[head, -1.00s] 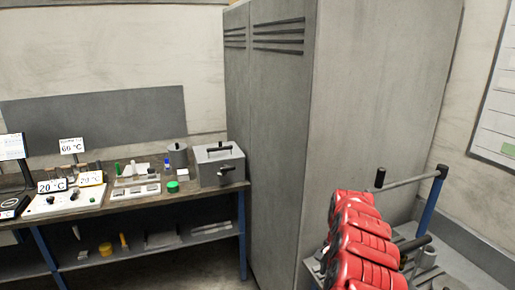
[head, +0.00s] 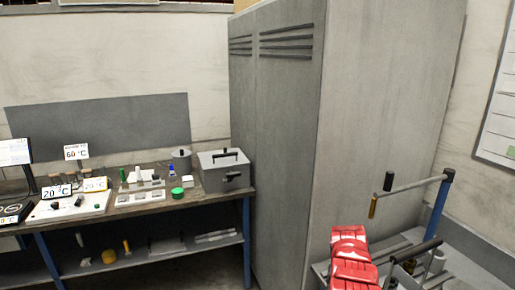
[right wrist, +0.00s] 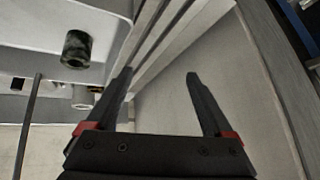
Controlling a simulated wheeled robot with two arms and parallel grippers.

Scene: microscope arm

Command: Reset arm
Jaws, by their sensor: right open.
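In the head view, a grey horizontal arm (head: 412,186) reaches left from a blue post (head: 438,208) with a dark top. A black knob (head: 388,181) stands near its left end, with a gold tip (head: 373,207) hanging beneath. I take this to be the microscope arm. My red right arm link shows below it; I cannot make out the right gripper in that view. In the right wrist view my right gripper (right wrist: 158,76) is open, its black fingers wide apart with nothing between them. My left gripper is not in view.
A tall grey cabinet (head: 285,130) stands left of the post. A workbench (head: 150,208) with a grey box (head: 225,172), a green lid (head: 178,193) and small equipment is farther left. The right wrist view shows a dark cylindrical knob (right wrist: 77,48) on a pale surface.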

